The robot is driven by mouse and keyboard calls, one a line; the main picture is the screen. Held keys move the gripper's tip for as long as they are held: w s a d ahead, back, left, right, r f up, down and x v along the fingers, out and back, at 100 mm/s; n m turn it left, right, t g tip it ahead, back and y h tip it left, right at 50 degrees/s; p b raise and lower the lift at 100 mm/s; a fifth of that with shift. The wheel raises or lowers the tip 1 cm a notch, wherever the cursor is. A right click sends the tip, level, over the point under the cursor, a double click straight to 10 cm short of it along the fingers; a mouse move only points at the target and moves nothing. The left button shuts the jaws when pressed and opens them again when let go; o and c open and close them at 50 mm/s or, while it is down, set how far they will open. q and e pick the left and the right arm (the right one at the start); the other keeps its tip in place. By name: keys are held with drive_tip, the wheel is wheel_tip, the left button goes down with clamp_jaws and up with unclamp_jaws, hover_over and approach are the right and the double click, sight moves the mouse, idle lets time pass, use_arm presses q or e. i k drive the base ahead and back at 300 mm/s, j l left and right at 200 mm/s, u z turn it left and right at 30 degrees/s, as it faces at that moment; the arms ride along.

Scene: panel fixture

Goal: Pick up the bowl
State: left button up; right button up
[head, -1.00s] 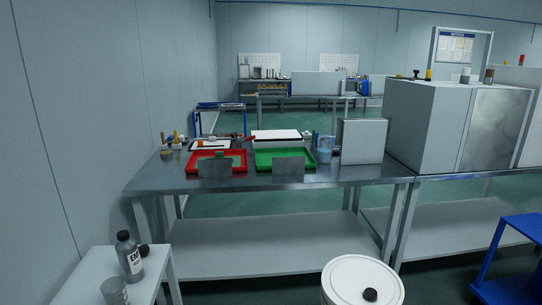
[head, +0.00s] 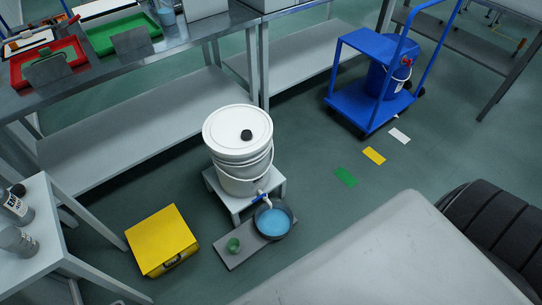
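A dark grey bowl (head: 286,210) holding blue liquid (head: 272,222) sits on a flat grey board (head: 236,257) on the floor. It is below the blue tap (head: 260,197) of a white lidded bucket (head: 238,155). The bucket stands on a low grey stool (head: 217,187). A small green cup (head: 233,245) is on the same board, left of the bowl. Neither of my grippers is in view.
A yellow case (head: 160,240) lies on the floor at left. A metal workbench (head: 125,115) stands behind it. A blue cart (head: 362,107) is at the upper right, with coloured floor cards (head: 374,155) before it. A side table with bottles (head: 35,235) is at far left.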

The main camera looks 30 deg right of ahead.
sight(274, 224)
drive_tip(key=z, duration=1.05)
